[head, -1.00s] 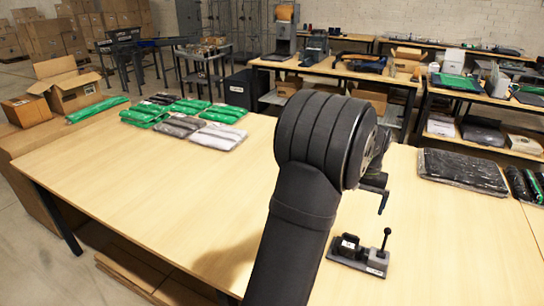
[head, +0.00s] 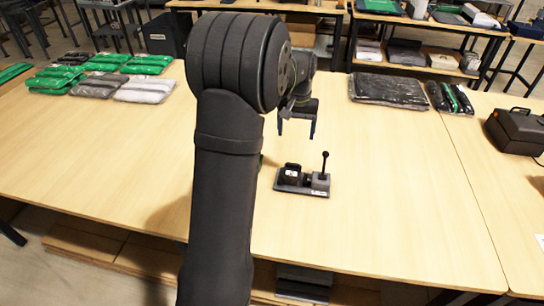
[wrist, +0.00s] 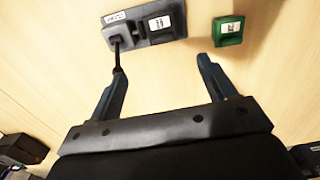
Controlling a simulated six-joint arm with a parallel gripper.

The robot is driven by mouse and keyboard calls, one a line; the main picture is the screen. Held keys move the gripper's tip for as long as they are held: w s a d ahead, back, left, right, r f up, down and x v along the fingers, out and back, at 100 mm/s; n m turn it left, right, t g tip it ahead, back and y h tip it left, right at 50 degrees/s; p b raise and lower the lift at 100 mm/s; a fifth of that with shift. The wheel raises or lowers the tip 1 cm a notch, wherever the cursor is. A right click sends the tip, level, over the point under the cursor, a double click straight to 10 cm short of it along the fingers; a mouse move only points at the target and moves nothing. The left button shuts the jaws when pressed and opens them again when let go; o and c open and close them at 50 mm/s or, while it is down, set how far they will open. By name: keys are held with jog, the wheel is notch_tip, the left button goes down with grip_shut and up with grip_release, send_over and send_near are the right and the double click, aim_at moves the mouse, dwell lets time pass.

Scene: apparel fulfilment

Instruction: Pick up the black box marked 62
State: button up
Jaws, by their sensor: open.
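A small black box (head: 292,172) with a white label sits on a dark grey base (head: 300,189) on the table. It also shows in the wrist view (wrist: 160,24), near the top edge; its label is too small to read surely. Beside it on the same base stands a block with a black lever (head: 324,165). My gripper (head: 298,130) points down above the table, behind the base in the head view. In the wrist view my gripper (wrist: 162,66) is open and empty, its fingertips apart from the black box.
A small green box (wrist: 228,30) with a white label lies beside the base; my arm mostly hides it in the head view. Green and grey bagged garments (head: 95,75) lie at the left, a black bagged garment (head: 388,90) at the back right. The table (head: 400,200) right of the base is clear.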

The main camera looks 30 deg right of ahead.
jog(key=n, duration=1.8)
send_over(293, 170)
jog(key=f, duration=0.8)
jog(key=a+f, duration=0.1)
jog(key=f, duration=0.4)
jog(key=shift+s, duration=0.25)
jog(key=shift+w+d+f, duration=0.1)
jog(key=shift+d+f, duration=0.15)
jog(key=shift+f, duration=1.15)
jog(key=shift+w+d+f, duration=0.1)
jog(key=shift+d+f, duration=0.1)
jog(key=shift+f, duration=1.15)
jog(key=c, duration=1)
jog(key=shift+o, duration=0.2)
jog(key=shift+r, duration=0.15)
